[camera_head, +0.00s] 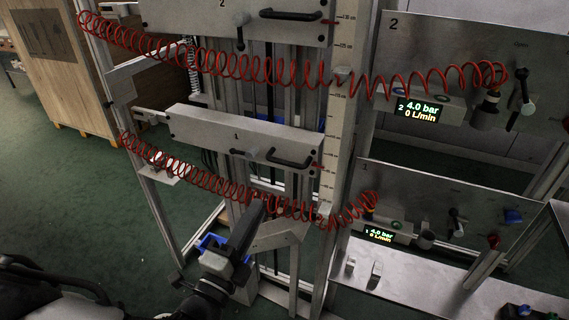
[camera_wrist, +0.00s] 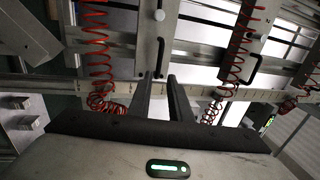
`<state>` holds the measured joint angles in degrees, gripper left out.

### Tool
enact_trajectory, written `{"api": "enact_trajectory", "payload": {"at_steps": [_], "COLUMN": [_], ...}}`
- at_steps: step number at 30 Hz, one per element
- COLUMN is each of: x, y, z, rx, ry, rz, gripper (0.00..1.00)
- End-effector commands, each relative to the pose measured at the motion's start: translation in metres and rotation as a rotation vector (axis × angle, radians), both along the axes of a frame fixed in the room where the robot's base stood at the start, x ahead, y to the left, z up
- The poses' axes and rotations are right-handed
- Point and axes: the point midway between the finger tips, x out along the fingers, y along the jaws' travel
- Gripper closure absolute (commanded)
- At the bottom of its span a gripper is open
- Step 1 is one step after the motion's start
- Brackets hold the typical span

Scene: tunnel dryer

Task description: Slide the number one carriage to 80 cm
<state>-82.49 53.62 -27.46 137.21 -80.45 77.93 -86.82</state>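The number one carriage (camera_head: 215,130) is a pale grey plate marked 1, with a central knob (camera_head: 245,153), a black bar handle (camera_head: 287,157) and a red pointer (camera_head: 316,166) at its right edge. The pointer lies beside the scale on the upright post (camera_head: 337,140); its figures there are too small to read surely. My gripper (camera_head: 262,205) is below the handle in the head view and looks apart from it. In the wrist view, my gripper's two dark fingers (camera_wrist: 160,76) are spread, and the carriage's handle (camera_wrist: 160,52) appears between them, farther off.
A second carriage (camera_head: 190,18), marked 2, hangs above on the same frame. Red coiled hoses (camera_head: 190,178) sag across the front, close to my gripper. Panels with 4.0 bar displays (camera_head: 379,236) stand at right. A wooden cabinet (camera_head: 60,90) is at left; green floor lies open beside it.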

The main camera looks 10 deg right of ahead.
Motion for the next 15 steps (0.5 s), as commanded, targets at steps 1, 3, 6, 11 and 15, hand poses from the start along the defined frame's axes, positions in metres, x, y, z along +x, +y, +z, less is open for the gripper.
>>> {"api": "enact_trajectory", "payload": {"at_steps": [1,3,6,11,15], "x": [0.005,0.014,0.031,0.059,0.084], "y": [-0.005,-0.013,-0.025,-0.047,-0.064], "z": [0.001,0.003,0.006,0.012,0.018], "rx": [0.001,0.003,0.005,0.006,0.007], "ry": [-0.001,-0.001,-0.002,-0.002,-0.003], "rz": [-0.004,-0.006,-0.007,-0.009,-0.009], "gripper": [0.82,0.82,0.82,0.82,0.82]}}
